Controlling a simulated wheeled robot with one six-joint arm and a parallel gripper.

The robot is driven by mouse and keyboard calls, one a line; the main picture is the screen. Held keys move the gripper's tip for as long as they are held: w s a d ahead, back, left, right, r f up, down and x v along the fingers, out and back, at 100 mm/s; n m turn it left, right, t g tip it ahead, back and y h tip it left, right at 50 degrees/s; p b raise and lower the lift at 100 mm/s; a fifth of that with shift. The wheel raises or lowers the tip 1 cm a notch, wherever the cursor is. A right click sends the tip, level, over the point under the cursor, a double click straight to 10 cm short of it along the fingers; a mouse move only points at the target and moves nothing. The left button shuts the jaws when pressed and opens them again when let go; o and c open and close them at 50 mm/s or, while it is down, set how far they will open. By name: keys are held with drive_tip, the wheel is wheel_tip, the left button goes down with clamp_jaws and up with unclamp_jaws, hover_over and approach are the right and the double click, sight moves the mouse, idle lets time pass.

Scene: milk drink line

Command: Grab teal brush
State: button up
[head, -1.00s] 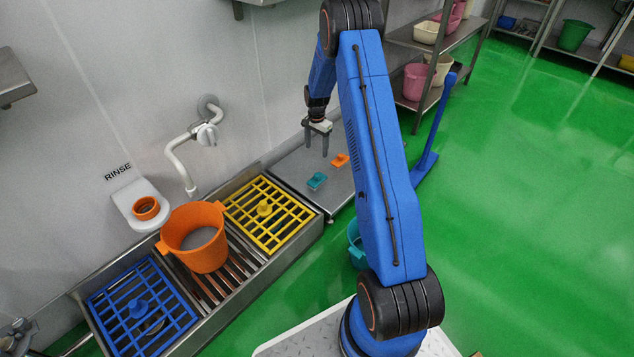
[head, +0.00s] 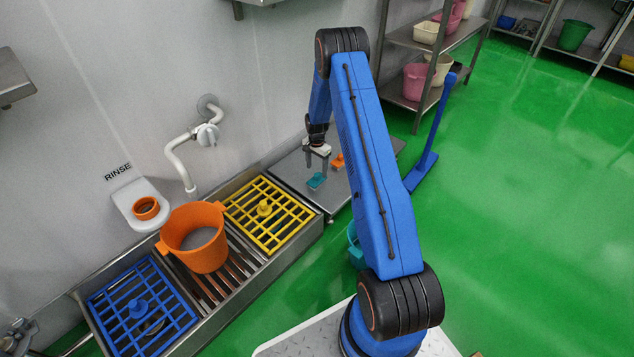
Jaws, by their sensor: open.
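The teal brush (head: 316,181) lies on the steel side table to the right of the sink. My gripper (head: 317,162) points down with its fingers apart, just above and behind the teal brush in the picture. One finger ends close to the brush; I cannot tell whether they touch. Nothing shows between the fingers. An orange brush (head: 338,160) lies just to the right of the gripper, partly hidden by it.
The steel side table (head: 296,178) adjoins the sink with a yellow grate (head: 264,209), an orange bucket (head: 196,237) and a blue grate (head: 141,308). A white tap (head: 182,150) stands out from the wall. A teal bucket (head: 354,246) is partly hidden behind my arm.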

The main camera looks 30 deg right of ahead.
sight(317, 174)
wheel_tip(317, 174, down, 5)
drive_tip(key=shift+s+r, duration=0.1)
drive_tip(key=shift+s, duration=0.05)
drive_tip(key=c, duration=1.3)
drive_tip(key=shift+c, duration=0.2)
